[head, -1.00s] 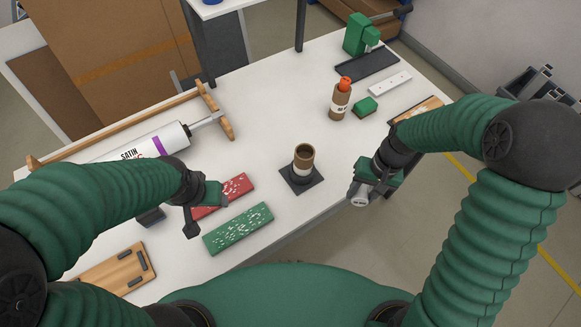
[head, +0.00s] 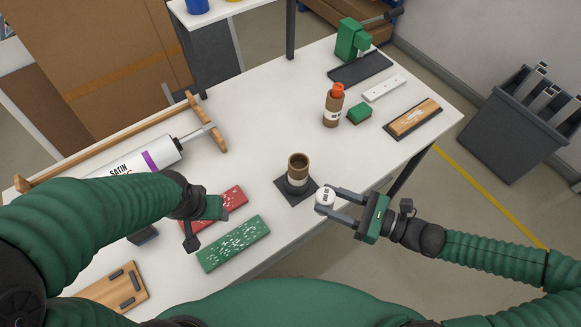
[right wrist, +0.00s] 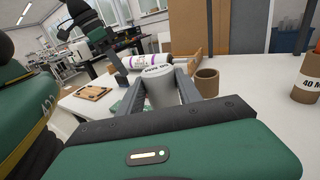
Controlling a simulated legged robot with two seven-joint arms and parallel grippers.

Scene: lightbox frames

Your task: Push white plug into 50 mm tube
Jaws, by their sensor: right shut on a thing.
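The white plug (head: 325,196) is held between the fingertips of my right gripper (head: 332,200), which is shut on it. In the right wrist view the plug (right wrist: 160,88) has dark print on its top. The brown tube (head: 298,164) stands upright with its open end up on a dark square base (head: 292,194). The plug is to the right of and nearer than the tube, apart from it. The tube also shows in the right wrist view (right wrist: 207,83), right of the plug. My left gripper (head: 199,226) hangs by the red block; its fingers are unclear.
A brown tube with an orange top (head: 333,108) stands farther back, beside a green block (head: 359,113). A red speckled block (head: 226,203) and a green speckled block (head: 235,243) lie left of the base. A large white cartridge (head: 135,168) lies at left.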

